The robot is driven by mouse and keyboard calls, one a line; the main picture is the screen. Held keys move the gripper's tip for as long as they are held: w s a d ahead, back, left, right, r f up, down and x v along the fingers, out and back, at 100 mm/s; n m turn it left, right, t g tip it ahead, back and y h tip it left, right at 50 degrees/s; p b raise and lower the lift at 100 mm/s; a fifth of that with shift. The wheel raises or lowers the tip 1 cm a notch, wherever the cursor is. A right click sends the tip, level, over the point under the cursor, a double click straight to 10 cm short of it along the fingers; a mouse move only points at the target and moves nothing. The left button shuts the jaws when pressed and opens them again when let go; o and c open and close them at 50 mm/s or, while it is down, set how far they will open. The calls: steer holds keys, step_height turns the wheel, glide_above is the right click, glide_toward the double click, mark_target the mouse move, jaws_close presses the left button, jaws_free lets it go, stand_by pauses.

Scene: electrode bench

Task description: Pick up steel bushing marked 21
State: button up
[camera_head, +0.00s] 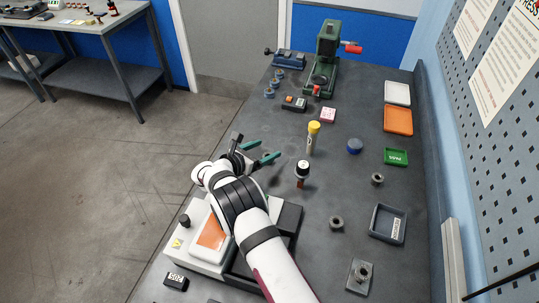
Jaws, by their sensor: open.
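Three grey ring-shaped metal parts that look like steel bushings are on the right half of the bench. One bushing (377,179) is below the green tray, one bushing (336,222) is left of the grey tray, and one (363,271) is on a square plate near the front. No number is legible on any of them, so I cannot tell which is marked 21. My gripper (267,149) has teal fingers, is open and looks empty. It is over the bench's left part, up and left of all three bushings.
A grey tray (375,236), a blue round part (354,146) and a green tray (396,157) are at right. A green press (325,60) stands at the back.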

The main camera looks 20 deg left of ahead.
step_height(320, 180, down, 4)
steer(key=shift+w+d+f, duration=0.1)
steer(key=shift+d, duration=0.05)
steer(key=shift+x, duration=0.9)
steer(key=shift+w+d, duration=0.2)
steer(key=shift+w, duration=0.25)
jaws_close()
